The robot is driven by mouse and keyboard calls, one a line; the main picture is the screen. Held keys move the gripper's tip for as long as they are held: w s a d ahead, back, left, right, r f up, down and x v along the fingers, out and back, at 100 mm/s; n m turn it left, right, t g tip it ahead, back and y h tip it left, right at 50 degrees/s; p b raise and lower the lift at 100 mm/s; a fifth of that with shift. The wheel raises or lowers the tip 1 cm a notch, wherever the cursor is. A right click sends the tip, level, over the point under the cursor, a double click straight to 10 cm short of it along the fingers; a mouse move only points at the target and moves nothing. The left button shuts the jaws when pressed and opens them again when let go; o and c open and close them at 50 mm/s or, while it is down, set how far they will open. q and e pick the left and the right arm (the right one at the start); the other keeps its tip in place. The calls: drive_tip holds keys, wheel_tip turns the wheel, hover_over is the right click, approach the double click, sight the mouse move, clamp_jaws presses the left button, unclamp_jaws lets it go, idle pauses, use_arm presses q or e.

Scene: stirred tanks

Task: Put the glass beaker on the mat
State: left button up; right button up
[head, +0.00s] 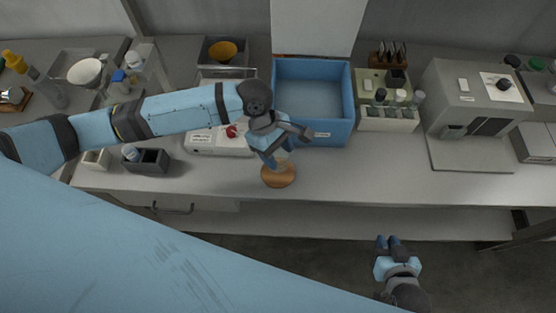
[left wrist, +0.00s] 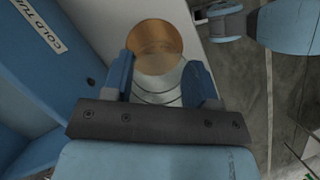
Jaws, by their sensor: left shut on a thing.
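My left gripper (head: 276,151) is shut on the glass beaker (head: 283,158), which is clear and partly hidden by the fingers. The left wrist view shows the beaker (left wrist: 157,88) between the two blue fingers (left wrist: 162,82). The round brown mat (head: 278,177) lies near the bench's front edge, just below the gripper in the head view. It also shows past the beaker in the left wrist view (left wrist: 155,38). The beaker overlaps the mat in both views; I cannot tell whether they touch. My right gripper (head: 388,243) is empty, its fingers together, beyond the bench front.
A white device (head: 205,145) with a red knob and a dark holder (head: 147,163) are at left. A rack of bottles (head: 387,120) and a grey machine (head: 455,100) are at right. The bench right of the mat is clear.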

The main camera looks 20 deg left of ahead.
sight(277, 161)
use_arm(q)
wheel_tip(277, 161, down, 5)
drive_tip(key=shift+r, duration=0.2)
drive_tip(key=shift+f, duration=0.3)
drive_tip(key=o, duration=1)
drive_tip(key=shift+f, duration=0.1)
drive_tip(key=shift+c, duration=0.2)
drive_tip(key=shift+w+a+r, duration=0.1)
drive_tip(key=shift+r, duration=0.25)
drive_tip(key=v, duration=1.1)
drive_tip(key=shift+r, duration=0.3)
